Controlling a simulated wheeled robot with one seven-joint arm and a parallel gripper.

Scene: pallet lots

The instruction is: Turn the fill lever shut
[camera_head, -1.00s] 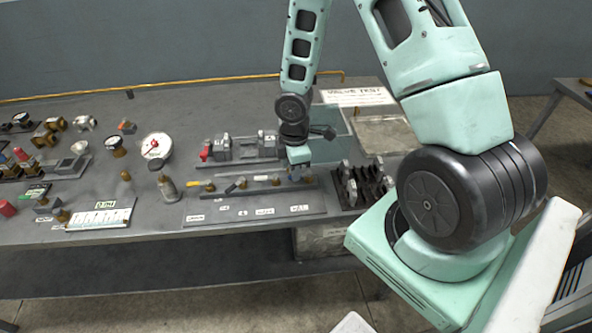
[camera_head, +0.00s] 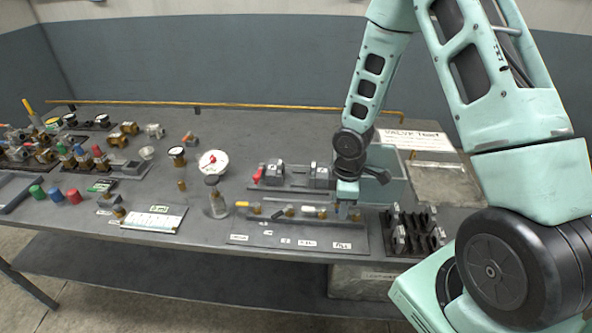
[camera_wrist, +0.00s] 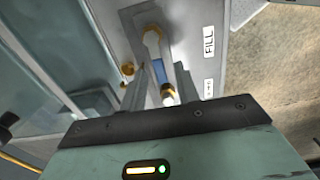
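The fill lever, a small blue handle (camera_wrist: 163,72), shows in the wrist view beside a white "FILL" label (camera_wrist: 209,40). Its brass valve fitting (camera_wrist: 152,37) is on the grey manifold strip. My gripper (camera_wrist: 160,70) is open, with one finger on each side of the blue handle; I cannot tell whether either finger touches it. In the head view my gripper (camera_head: 347,207) is low at the right end of the manifold row, where it mostly hides the lever. The other levers, one yellow (camera_head: 242,204), are to its left.
A black rack (camera_head: 412,232) of grey parts stands close to the right of my gripper.

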